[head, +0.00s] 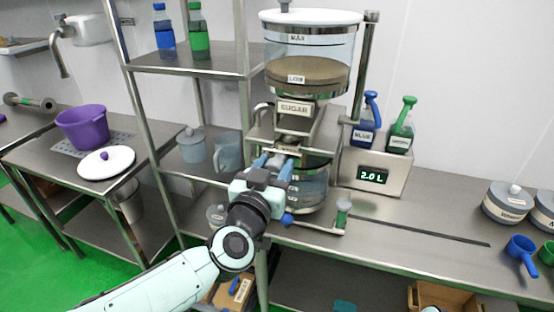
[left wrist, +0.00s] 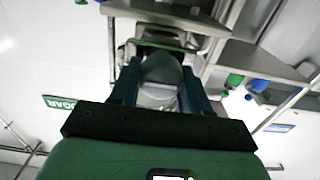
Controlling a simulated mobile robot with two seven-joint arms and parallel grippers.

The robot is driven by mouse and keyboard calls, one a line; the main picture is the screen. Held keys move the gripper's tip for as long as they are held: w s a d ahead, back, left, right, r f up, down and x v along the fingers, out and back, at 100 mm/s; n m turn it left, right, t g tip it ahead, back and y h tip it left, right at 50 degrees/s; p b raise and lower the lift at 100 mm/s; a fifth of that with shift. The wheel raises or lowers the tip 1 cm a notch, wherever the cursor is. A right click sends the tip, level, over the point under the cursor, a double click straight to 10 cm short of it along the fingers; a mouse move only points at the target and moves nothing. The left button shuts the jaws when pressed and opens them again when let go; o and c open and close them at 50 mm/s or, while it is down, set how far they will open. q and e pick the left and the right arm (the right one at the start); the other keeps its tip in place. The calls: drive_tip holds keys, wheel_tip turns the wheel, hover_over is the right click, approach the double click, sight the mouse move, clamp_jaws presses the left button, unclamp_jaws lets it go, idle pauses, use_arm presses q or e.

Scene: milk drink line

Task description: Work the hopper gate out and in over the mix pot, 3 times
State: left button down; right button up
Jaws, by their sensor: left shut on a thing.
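The sugar hopper (head: 308,75) is a clear drum, part filled with tan sugar, on a steel stand with a SUGAR label. Its gate is at the outlet under the label, mostly hidden by my gripper. The clear mix pot (head: 312,188) stands below the outlet, partly behind my left arm. My left gripper (head: 273,164) is at the front of the outlet, shut on the gate handle. In the left wrist view a rounded grey handle (left wrist: 161,82) sits between the two fingers. How far out the gate is cannot be told. My right gripper is not in view.
Grey tubs (head: 507,203) and a blue scoop (head: 522,250) lie far right. The counter between is mostly clear.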

use_arm(q)
drive_tip(key=c, duration=0.6)
unclamp_jaws()
drive_tip(key=shift+s, duration=0.15)
drive_tip(key=v, duration=1.3)
drive_tip(key=shift+s+p, duration=0.15)
drive_tip(key=shift+p, duration=0.25)
drive_tip(key=shift+a, duration=0.1)
